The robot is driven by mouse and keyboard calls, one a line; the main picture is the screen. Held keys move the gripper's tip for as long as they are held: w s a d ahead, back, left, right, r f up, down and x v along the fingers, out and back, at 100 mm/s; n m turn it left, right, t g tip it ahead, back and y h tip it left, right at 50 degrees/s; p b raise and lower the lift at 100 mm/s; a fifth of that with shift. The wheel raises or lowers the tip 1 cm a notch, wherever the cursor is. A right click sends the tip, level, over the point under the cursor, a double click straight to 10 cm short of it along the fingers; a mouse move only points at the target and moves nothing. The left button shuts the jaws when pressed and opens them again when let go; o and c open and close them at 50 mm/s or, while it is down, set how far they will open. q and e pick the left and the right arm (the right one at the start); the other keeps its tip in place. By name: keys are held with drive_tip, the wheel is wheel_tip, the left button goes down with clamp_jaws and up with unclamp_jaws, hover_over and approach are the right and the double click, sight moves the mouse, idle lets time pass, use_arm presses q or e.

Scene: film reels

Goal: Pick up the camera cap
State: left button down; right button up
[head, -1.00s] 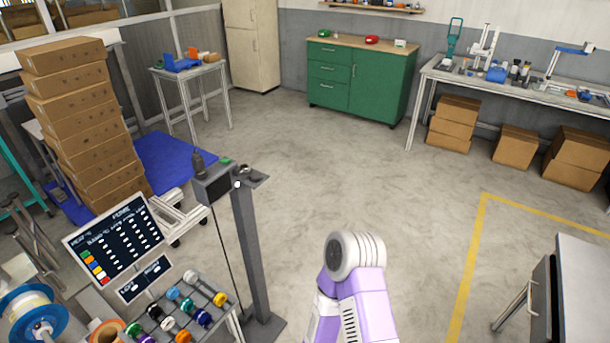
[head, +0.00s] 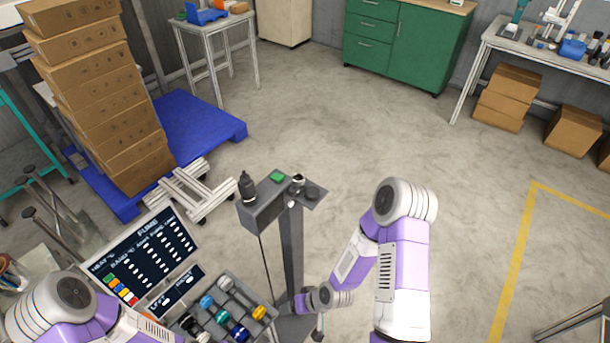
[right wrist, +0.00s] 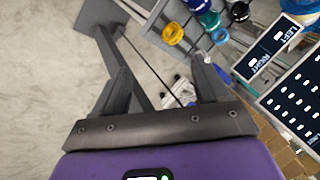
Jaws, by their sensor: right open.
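A grey stand (head: 291,245) rises in the middle of the head view, with a dark box (head: 262,205) and a small plate on top. A small dark round piece (head: 313,193) lies on the plate and may be the camera cap; it is too small to be sure. Beside it is a small black-and-white item (head: 297,182). My right gripper (right wrist: 165,92) is open and empty in the right wrist view, near the stand's post (right wrist: 118,55); no cap shows there. In the head view my right wrist is low, beside the post. My left gripper is out of view.
A rack of coloured spools (head: 222,312) and a tilted dark board (head: 146,252) stand left of the post. A dark bottle-like item (head: 247,187) and a green piece (head: 277,177) sit on the box. Stacked cartons (head: 100,100) stand behind left.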

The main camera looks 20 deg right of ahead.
drive_tip(key=w+d+r+t+p, duration=0.2)
drive_tip(key=w+d+r+t, duration=0.1)
drive_tip(key=w+r, duration=0.25)
drive_tip(key=n+t+y+p, duration=0.3)
drive_tip(key=n+t+p, duration=0.5)
approach(317, 194)
drive_tip(key=w, duration=0.2)
drive_tip(key=x, duration=0.7)
drive_tip(key=shift+a+f+p, duration=0.15)
drive_tip(key=shift+a+p, duration=0.15)
drive_tip(key=shift+a, duration=0.2)
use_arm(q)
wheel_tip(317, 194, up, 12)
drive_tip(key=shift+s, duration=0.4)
use_arm(e)
drive_tip(key=shift+s, duration=0.1)
drive_tip(key=c, duration=1.1)
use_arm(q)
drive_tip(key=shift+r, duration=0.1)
use_arm(e)
drive_tip(key=shift+c, duration=0.2)
